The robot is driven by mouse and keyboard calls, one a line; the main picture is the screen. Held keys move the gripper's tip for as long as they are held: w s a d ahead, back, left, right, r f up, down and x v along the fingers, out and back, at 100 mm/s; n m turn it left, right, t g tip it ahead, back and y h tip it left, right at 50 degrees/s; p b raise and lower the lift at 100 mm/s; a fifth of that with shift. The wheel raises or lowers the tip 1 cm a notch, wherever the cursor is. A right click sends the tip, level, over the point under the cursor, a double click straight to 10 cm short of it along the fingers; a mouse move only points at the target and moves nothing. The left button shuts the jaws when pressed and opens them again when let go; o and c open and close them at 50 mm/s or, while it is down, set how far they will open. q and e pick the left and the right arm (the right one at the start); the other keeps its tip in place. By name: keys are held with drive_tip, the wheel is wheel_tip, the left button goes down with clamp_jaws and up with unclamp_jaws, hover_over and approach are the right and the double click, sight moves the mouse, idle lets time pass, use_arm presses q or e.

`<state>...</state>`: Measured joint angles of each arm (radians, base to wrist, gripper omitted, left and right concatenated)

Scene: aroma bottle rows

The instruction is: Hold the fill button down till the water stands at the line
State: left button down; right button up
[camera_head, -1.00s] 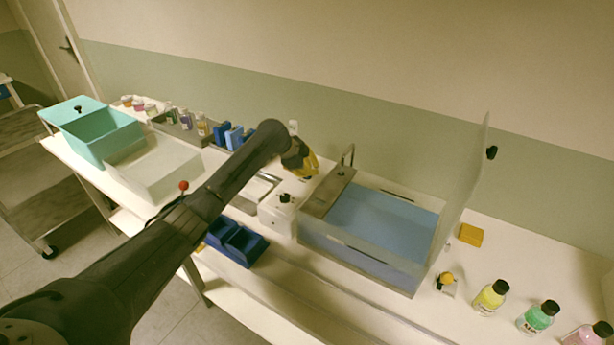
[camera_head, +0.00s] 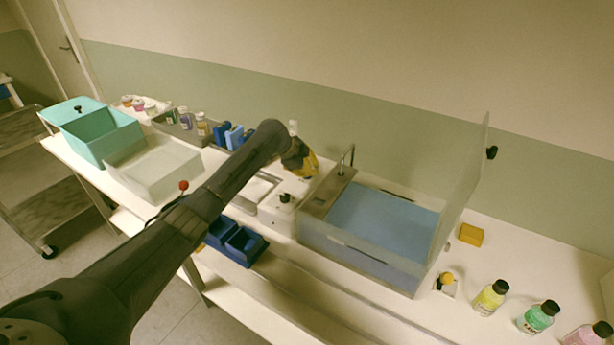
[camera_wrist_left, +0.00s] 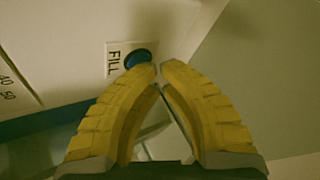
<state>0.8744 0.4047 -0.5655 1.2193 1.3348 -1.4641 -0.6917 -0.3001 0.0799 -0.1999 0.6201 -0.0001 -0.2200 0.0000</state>
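The blue fill button (camera_wrist_left: 138,58) with its FILL label (camera_wrist_left: 115,60) sits on a pale panel in the left wrist view. My left gripper (camera_wrist_left: 160,70) has its yellow fingertips together beside the button. One tip overlaps the button's lower edge; I cannot tell whether it is pressed. In the head view the left gripper (camera_head: 309,170) is over the white unit left of the tank, and the button is hidden. The clear tank (camera_head: 357,260) holds blue water (camera_head: 385,220). A short dark mark (camera_head: 343,242) shows on its near side. My right gripper is not in view.
A tap (camera_head: 347,160) stands at the tank's left end, and a clear panel (camera_head: 462,190) rises at its right. Several bottles (camera_head: 490,297) and a yellow block (camera_head: 471,235) are at the right. Blue holders (camera_head: 238,243) lie left of the white unit.

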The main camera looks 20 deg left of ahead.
use_arm(q)
drive_tip(key=shift+r, duration=0.1)
idle(0.7)
drive_tip(key=shift+r, duration=0.7)
drive_tip(key=shift+r, duration=0.15)
drive_tip(key=shift+r, duration=2.35)
